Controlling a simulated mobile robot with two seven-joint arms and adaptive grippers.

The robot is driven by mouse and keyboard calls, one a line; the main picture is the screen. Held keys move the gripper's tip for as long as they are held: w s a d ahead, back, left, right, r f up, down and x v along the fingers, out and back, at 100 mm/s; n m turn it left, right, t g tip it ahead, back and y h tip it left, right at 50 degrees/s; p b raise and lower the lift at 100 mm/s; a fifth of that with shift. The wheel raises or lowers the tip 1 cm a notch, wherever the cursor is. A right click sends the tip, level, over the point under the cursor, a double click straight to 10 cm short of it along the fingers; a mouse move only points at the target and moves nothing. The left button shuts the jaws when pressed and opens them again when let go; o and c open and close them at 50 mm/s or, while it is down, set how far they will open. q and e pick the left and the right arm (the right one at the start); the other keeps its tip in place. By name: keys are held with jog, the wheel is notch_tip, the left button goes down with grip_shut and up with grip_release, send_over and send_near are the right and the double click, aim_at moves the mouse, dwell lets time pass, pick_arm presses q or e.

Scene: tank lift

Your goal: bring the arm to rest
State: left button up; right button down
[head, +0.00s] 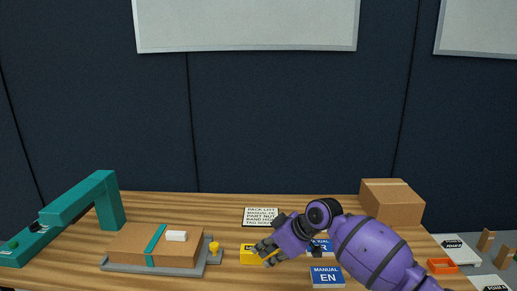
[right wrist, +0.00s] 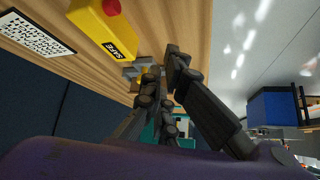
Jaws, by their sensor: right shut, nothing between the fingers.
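My right arm (head: 375,252) is purple and comes in from the lower right in the head view. My right gripper (head: 264,252) points left, over the middle of the wooden table. In the right wrist view the dark fingers of the gripper (right wrist: 172,62) are close together with nothing held. The gripper overlaps a yellow box (head: 248,254) in the head view; the box also shows in the wrist view, with a red button on it (right wrist: 112,7). My left gripper is not in the frames.
A brown carton (head: 160,247) with a teal band sits on a grey tray (head: 190,270), beside a teal arm-shaped fixture (head: 82,201). Blue manuals (head: 327,276) lie below my right arm, a pack list (head: 262,216) behind. A closed box (head: 392,208) and orange tray (head: 441,266) stand right.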

jog(key=shift+g, duration=0.4)
jog(key=s+f, duration=0.1)
jog(key=f, duration=0.1)
jog(key=s+f, duration=0.2)
jog(key=s+a+f, duration=0.1)
jog(key=s+f, duration=0.1)
jog(key=shift+s+f, duration=0.2)
jog(key=shift+f, duration=0.05)
jog(key=s+d+f+m+h, duration=0.1)
jog(key=s+d+f+m, duration=0.1)
jog(key=s+f, duration=0.6)
jog(key=s+d+f+m+h, duration=0.15)
jog(key=s+f, duration=0.25)
jog(key=s, duration=0.8)
jog(key=s+d+r+m+g+h, duration=0.1)
jog(key=s+d+m+h, duration=0.25)
jog(key=s+d, duration=0.8)
jog(key=s+d+r+m+g+h, duration=0.15)
jog(key=s+d+m, duration=0.45)
jog(key=s, duration=1)
jog(key=w+a+f+n+t, duration=0.1)
jog(key=w+a+f+t, duration=0.2)
jog(key=w+f+t, duration=0.5)
notch_tip(320, 180, down, 4)
jog(key=shift+w+f+y, duration=0.2)
jog(key=shift+w+y, duration=0.25)
jog(key=shift+w, duration=0.25)
